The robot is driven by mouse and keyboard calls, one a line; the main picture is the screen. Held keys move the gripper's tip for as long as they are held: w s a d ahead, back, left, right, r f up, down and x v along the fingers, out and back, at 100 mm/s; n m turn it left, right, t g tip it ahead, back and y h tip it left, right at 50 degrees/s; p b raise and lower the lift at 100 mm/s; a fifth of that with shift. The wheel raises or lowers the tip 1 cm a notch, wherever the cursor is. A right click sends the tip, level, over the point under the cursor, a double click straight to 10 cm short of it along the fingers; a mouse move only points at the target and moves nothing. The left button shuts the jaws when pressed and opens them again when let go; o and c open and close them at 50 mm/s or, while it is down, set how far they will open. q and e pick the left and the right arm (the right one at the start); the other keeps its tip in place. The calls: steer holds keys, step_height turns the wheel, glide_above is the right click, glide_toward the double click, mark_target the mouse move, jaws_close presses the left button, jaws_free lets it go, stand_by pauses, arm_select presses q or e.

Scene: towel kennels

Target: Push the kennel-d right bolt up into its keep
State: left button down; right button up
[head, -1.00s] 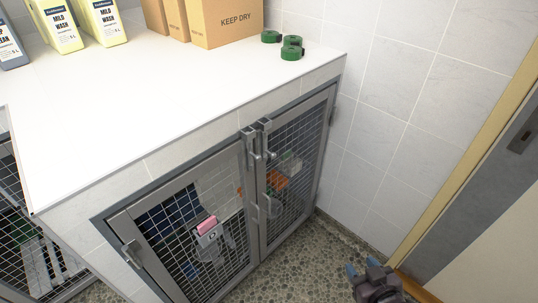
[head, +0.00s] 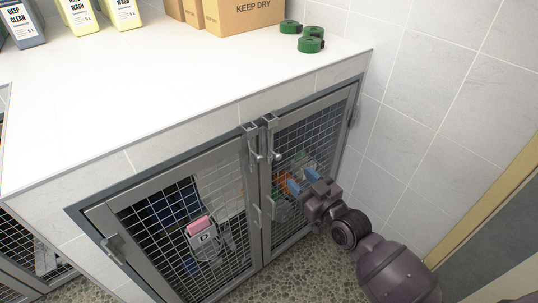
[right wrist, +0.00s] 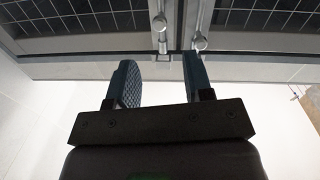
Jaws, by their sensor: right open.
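The kennel's two mesh doors meet at a middle post. In the head view the right bolt (head: 275,148) is on the right door's inner edge, below the top frame, and the left bolt (head: 254,149) is beside it. In the upside-down right wrist view the right bolt's knob (right wrist: 160,22) shows lower on its door than the left bolt's knob (right wrist: 200,43). Whether its tip is in the keep is unclear. My right gripper (head: 301,181) is open and empty in front of the right door, apart from the bolt. Its blue fingers (right wrist: 158,70) frame the right bolt. My left gripper is not in view.
A white counter (head: 150,90) overhangs the doors, with green tape rolls (head: 311,45), a cardboard box (head: 240,18) and jugs (head: 78,14) on it. Lower latches (head: 270,207) sit on the doors. A tiled wall (head: 420,90) stands close at the right.

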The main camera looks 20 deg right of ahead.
mark_target(279, 158)
steer(key=b+x, duration=0.1)
steer(key=x, duration=0.7)
steer(key=shift+w+a+f, duration=0.1)
steer(key=shift+w, duration=0.3)
steer(key=shift+w+a, duration=0.2)
steer(key=shift+w, duration=0.4)
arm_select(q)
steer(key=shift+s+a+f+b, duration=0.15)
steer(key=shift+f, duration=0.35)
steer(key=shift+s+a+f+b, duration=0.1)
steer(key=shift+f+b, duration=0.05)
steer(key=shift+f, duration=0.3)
arm_select(e)
steer(key=shift+w, duration=0.3)
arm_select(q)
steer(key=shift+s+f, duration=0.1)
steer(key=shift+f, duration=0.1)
arm_select(e)
jaws_close()
